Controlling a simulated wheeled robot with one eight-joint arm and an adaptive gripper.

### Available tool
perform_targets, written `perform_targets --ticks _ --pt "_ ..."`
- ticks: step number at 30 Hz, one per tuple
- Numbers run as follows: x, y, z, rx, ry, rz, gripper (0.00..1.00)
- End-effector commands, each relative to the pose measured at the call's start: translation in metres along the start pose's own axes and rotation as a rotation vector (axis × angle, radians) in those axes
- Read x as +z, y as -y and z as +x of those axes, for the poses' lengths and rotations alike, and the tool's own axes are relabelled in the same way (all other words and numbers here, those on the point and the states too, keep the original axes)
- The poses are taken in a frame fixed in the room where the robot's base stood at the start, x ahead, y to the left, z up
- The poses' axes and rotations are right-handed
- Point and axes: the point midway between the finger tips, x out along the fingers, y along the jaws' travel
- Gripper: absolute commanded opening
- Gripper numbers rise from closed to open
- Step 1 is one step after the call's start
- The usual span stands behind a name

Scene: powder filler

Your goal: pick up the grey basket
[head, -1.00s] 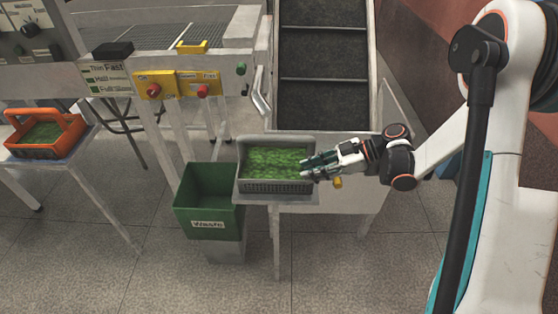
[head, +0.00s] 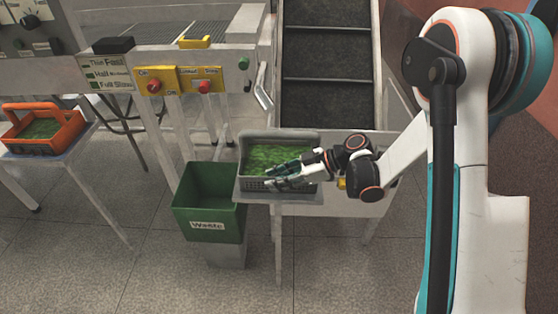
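The grey basket (head: 248,150) holds green leafy material (head: 280,155). It sits upright on a small pale shelf (head: 290,197) in front of the conveyor. My gripper (head: 275,176) is at the basket's right and front side, with its fingers reaching left over the front part of the basket. The fingers look spread apart. I cannot tell whether any finger touches the basket wall. The fingers hide part of the front rim and the right front corner.
A green waste bin (head: 210,205) stands just left of and below the basket. An orange basket (head: 45,132) with green content sits on a stand at far left. The machine's control panel (head: 180,80) and the dark conveyor (head: 327,70) are behind. Floor in front is clear.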

Motion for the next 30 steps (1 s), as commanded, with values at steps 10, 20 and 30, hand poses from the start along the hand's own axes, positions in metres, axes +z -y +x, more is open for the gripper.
perform_targets --ticks 10,20,30 --pt "-0.001 0.000 0.000 0.001 0.000 0.000 0.00" --pt "-0.001 0.000 0.000 0.001 -0.001 0.000 0.00" --pt "-0.027 0.000 -0.014 0.001 -0.002 0.000 0.00"
